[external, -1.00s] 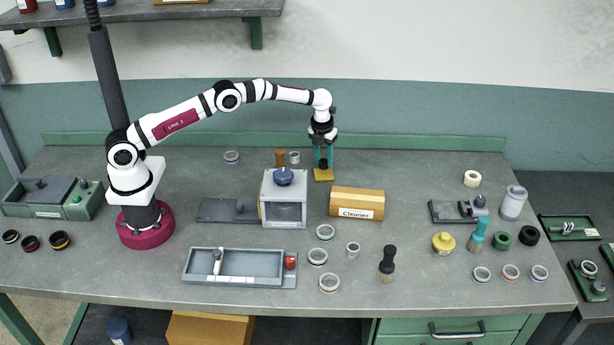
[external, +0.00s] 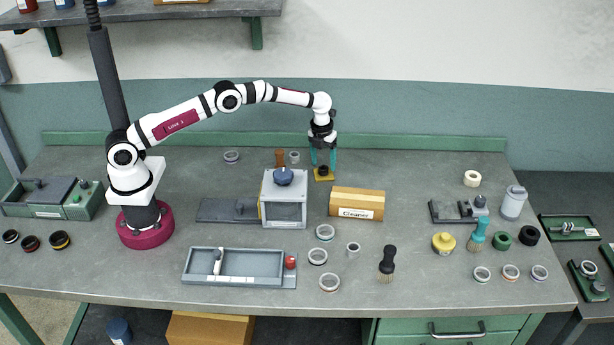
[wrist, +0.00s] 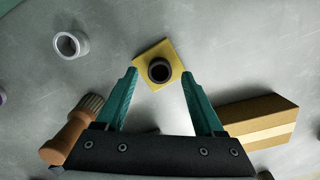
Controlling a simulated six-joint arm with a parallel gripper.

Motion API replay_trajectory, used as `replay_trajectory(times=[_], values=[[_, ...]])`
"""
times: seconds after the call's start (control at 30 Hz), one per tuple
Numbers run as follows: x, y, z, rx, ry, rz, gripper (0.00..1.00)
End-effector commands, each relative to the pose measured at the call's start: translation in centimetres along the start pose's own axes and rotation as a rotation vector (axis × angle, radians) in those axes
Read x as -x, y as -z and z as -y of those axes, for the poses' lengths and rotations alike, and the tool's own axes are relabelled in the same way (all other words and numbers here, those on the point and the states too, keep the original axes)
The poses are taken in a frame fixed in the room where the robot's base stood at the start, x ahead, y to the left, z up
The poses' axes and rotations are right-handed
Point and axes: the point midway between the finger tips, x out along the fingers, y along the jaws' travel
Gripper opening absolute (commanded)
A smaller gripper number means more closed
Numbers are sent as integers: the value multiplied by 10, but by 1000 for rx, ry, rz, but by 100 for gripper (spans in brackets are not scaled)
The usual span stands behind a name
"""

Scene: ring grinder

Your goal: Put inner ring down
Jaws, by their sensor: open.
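The inner ring (wrist: 160,70) is a small dark ring. It sits on a yellow square pad (wrist: 145,54) in the wrist view. In the external view the dark ring (external: 323,170) shows on the yellow pad (external: 323,178) at the back of the bench. My gripper (wrist: 159,78) is open, with one teal finger on each side of the ring and a gap to it on both sides. In the external view my gripper (external: 323,164) points straight down over the pad.
A wooden-handled brush (wrist: 75,132) and a grey ring (wrist: 70,44) lie left of the gripper. The Cleaner box (external: 357,203) is just in front, to the right. The grey grinder box (external: 284,205) stands front left. The bench behind and right of the pad is clear.

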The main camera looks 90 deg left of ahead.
Motion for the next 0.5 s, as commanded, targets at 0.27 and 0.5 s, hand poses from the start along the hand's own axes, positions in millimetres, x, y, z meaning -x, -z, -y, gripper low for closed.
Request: replay_trajectory(times=[0.27,0.5], values=[[78,0,0,-1,2,3,70],[106,0,0,0,0,1,70]])
